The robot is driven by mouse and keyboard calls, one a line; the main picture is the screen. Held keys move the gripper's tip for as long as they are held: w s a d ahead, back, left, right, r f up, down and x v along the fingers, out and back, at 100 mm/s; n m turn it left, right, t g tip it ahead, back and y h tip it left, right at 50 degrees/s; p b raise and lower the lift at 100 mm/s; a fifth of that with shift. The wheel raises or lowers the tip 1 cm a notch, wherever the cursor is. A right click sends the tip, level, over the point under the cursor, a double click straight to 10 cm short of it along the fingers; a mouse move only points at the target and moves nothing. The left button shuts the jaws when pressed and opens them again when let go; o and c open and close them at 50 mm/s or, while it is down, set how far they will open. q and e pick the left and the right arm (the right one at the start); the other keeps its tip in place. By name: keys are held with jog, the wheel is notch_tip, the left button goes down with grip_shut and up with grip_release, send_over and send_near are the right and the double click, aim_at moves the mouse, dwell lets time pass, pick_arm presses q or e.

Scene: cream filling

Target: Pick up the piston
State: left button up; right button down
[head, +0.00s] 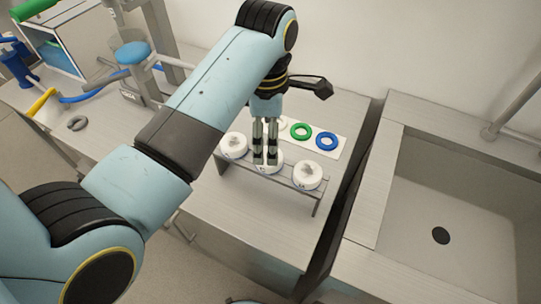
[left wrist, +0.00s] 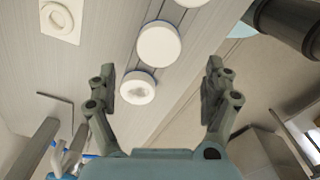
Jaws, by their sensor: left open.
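No part is clearly recognisable as the piston. A light-blue-topped cylinder (head: 133,53) stands on the bench machine at the upper left of the head view, but I cannot tell if it is the piston. My left gripper (head: 265,158) points down over the middle of a low rack, its fingers apart with nothing seen between them. It also shows open in the left wrist view (left wrist: 158,84). White round pieces lie on the rack: one at left (head: 234,145), one behind the fingers, partly hidden, and one at right (head: 308,175). My right gripper is not in view.
Behind the rack, a green ring (head: 301,131) and a blue ring (head: 327,141) lie on a white plate. A sink (head: 450,215) is at right. The bench in front of the rack is clear.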

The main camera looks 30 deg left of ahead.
aim_at(269, 167)
pick_arm(q)
jog(key=shift+f, duration=0.45)
jog(key=shift+w+f, duration=0.1)
jog(key=shift+f, duration=0.2)
notch_tip(269, 167, down, 4)
jog(key=shift+d+r+p, duration=0.1)
jog(key=shift+p, duration=0.5)
jog(key=shift+f, duration=0.55)
jog(key=c, duration=1.5)
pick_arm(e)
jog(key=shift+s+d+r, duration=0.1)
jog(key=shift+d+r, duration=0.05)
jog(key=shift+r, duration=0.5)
pick_arm(q)
jog(key=shift+o, duration=0.2)
jog(key=shift+w+r, duration=0.1)
